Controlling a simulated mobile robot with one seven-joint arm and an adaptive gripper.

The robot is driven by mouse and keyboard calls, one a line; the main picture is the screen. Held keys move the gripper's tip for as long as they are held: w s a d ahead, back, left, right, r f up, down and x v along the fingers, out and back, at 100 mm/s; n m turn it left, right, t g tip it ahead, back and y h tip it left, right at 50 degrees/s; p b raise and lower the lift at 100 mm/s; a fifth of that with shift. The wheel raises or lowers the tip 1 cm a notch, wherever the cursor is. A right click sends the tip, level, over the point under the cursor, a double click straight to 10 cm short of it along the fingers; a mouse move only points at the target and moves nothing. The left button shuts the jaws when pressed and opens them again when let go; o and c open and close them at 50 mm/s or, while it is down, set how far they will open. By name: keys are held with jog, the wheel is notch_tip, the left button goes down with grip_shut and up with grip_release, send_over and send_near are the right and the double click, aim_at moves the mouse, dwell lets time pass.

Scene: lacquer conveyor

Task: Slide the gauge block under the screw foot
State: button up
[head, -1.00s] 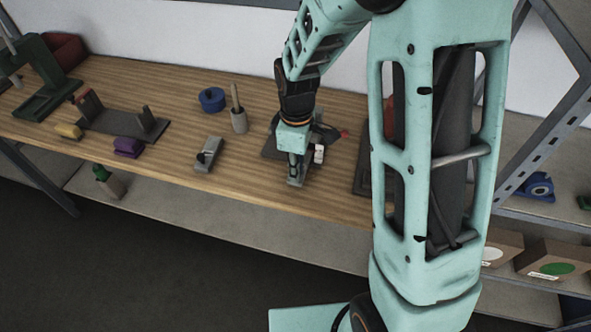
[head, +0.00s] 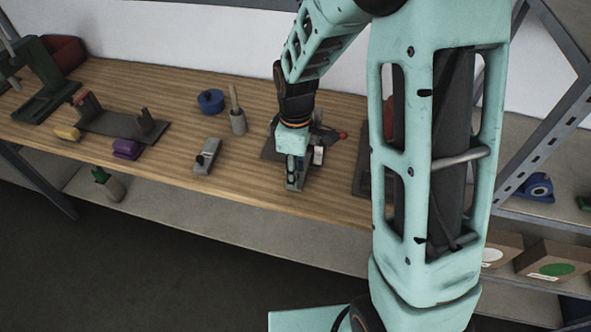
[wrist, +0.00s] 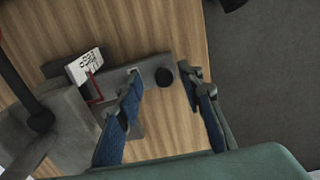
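My gripper (head: 295,182) points down at the fixture near the table's front edge. In the wrist view its two blue-padded fingers (wrist: 164,92) are apart. A grey bar with a round black knob (wrist: 164,77), apparently the gauge block, lies between and beyond them. The knob shows a gap to each finger. The near finger covers part of the bar. The bar reaches toward a grey fixture (wrist: 62,130) with a white marked plate (wrist: 86,67) and a thin red pointer. The screw foot cannot be made out clearly, and its contact with the bar is hidden.
A red-ended lever (head: 342,135) sticks out right of the fixture. The table's front edge is close.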

notch_tip(320, 180, up, 12)
dwell(0.6)
